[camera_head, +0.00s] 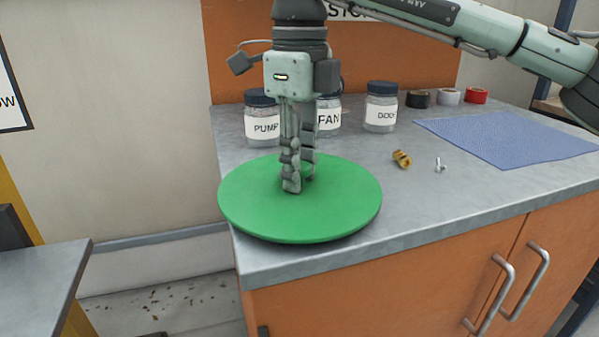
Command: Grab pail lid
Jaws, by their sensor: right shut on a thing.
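The pail lid (250,205) is a round green disc at the left front corner of the grey worktop, its left and front edges reaching close to or past the worktop's edge. My right gripper (297,185) points straight down over the middle of the lid. Its fingers are close together and shut on the lid near its centre; the fingers hide the part they grip. I cannot tell whether the lid rests on the worktop or is slightly raised. My left gripper is not in view.
Behind the lid stand jars labelled PUMP (263,125), FAN (329,118) and DOOR (381,112). A brass fitting (402,159) and a small metal piece (440,165) lie to the right, near a blue mat (510,138). Tape rolls (448,97) sit at the back.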

